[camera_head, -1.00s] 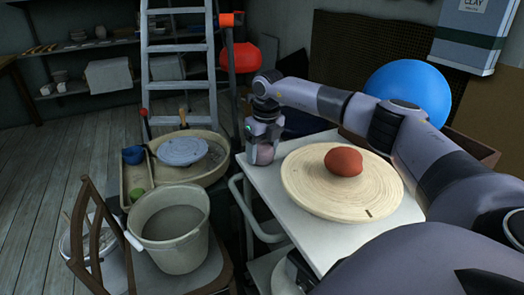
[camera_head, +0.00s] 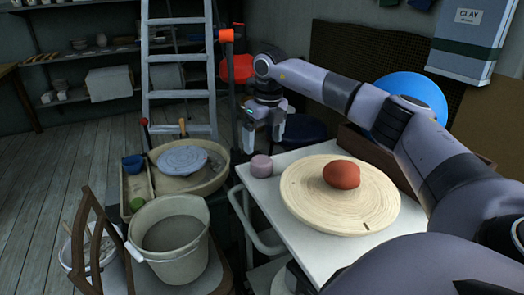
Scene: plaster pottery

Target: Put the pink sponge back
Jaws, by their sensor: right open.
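The pink sponge (camera_head: 261,166) is a small round piece on the far left corner of the white cart top (camera_head: 268,194), beside the round wooden board. My right gripper (camera_head: 262,143) is raised above and behind the sponge, open and empty, with its fingers apart and pointing down. The gripper is clear of the sponge. My left gripper is not in view.
A wooden board (camera_head: 300,203) with a red clay lump (camera_head: 342,174) covers much of the cart top. To the left are a wheel basin (camera_head: 207,178), a bucket (camera_head: 170,268) and a chair (camera_head: 92,225). A ladder (camera_head: 178,60) stands behind.

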